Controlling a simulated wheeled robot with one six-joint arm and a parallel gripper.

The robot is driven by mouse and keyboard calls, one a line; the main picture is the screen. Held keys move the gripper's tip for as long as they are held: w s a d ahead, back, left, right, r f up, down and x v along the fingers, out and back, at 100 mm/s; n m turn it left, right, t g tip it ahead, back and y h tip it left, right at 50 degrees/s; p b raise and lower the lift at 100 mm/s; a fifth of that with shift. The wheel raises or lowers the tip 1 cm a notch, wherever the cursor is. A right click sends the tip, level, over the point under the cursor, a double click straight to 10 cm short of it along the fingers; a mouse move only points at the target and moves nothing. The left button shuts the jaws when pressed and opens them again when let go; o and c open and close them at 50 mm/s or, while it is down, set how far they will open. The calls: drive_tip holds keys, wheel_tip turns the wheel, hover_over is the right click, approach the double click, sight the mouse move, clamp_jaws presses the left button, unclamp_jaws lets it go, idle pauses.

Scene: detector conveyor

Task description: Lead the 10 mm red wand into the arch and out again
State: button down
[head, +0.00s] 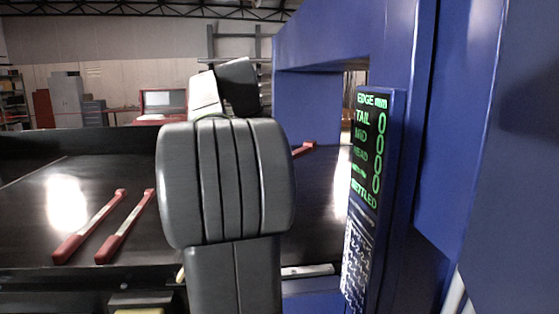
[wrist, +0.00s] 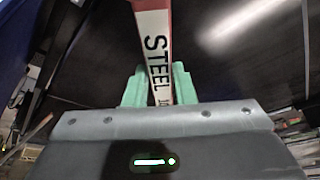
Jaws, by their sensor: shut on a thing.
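My gripper (wrist: 158,78) has green fingers and is shut on a red wand (wrist: 153,35) with a white label in the wrist view. The label reads "STEEL" and then a part hidden between the fingers, so its size cannot be read. In the head view my arm hides the gripper and most of this wand. A red wand end (head: 304,148) shows right of my arm, just left of the arch opening; it seems to be the held one. The blue arch (head: 320,48) stands on the right over the black belt (head: 315,195).
Two more red wands, a left one (head: 90,226) and a right one (head: 127,226), lie on the belt left of my arm. A display panel (head: 368,150) on the arch's near post shows green zeros and "SETTLED". The belt between the wands and my arm is clear.

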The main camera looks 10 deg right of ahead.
drive_tip(key=a, duration=2.1)
drive_tip(key=shift+s+a, duration=0.35)
drive_tip(key=shift+a, duration=0.05)
